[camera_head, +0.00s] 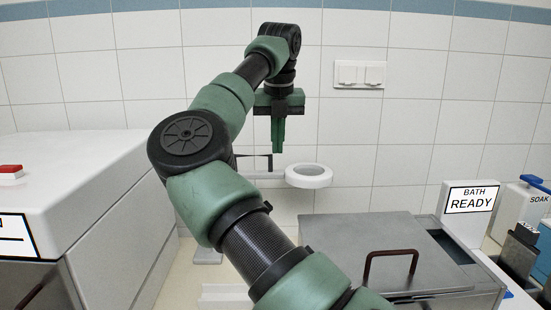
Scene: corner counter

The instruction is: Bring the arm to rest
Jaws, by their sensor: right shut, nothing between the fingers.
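My right arm rises from the bottom middle, bends at a large dark elbow joint and reaches up and back to the right. Its gripper (277,149) points straight down in front of the tiled wall. The two green fingers are together, with nothing between them. The fingertips are above and a little left of a white ring (309,183), apart from it in the picture. My left gripper is not in view.
The ring sits on a pale bracket. At left stands a white-topped box (75,165) with a red button (11,171). At right are a metal bath with a mostly closed lid (350,235), a "BATH READY" sign (470,198) and a bottle marked "SOAK" (516,208).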

